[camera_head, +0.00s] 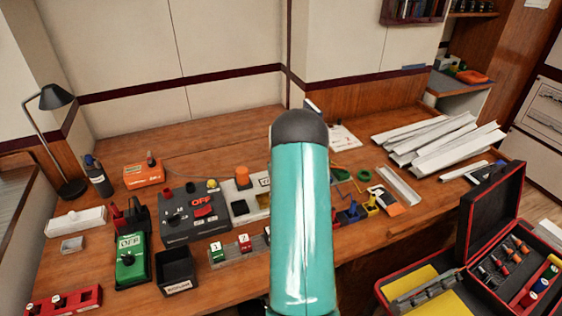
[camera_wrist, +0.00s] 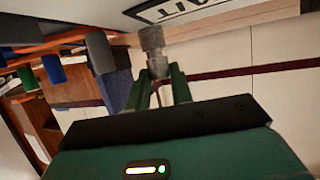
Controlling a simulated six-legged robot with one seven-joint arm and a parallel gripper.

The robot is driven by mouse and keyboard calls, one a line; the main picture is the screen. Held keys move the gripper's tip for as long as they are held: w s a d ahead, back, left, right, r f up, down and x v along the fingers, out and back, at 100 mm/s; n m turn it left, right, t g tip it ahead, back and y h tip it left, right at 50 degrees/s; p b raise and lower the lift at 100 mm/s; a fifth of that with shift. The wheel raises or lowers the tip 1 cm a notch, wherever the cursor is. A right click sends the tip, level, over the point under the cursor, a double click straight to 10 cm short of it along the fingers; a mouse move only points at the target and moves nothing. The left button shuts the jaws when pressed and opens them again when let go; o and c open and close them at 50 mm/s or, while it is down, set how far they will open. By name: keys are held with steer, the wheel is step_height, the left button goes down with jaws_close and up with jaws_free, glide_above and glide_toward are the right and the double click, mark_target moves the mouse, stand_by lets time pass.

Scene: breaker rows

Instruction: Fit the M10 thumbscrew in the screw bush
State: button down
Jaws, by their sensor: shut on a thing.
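In the wrist view my gripper (camera_wrist: 159,78) has its two green fingers closed on a grey metal piece with a knurled part, which appears to be the thumbscrew (camera_wrist: 152,40). The piece sticks out beyond the fingertips, close to the edge of a pale plate (camera_wrist: 190,28) with a black-framed label partly reading "LIV". I cannot tell whether the piece touches the plate. In the head view my teal arm link covers the middle of the bench and hides the gripper. I cannot make out the screw bush in either view.
The wooden bench (camera_head: 110,265) holds a dark switch box (camera_head: 195,232) marked OFF, a green OFF box (camera_head: 131,268), a black bin (camera_head: 176,272) and white trunking (camera_head: 440,140). An open red-edged case (camera_head: 490,225) stands at the right. Some bare bench shows at the front left.

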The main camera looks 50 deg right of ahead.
steer(key=shift+f, duration=0.15)
steer(key=c, duration=1.2)
jaws_free()
steer(key=shift+o, duration=0.2)
steer(key=v, duration=1.4)
steer(key=shift+w, duration=0.15)
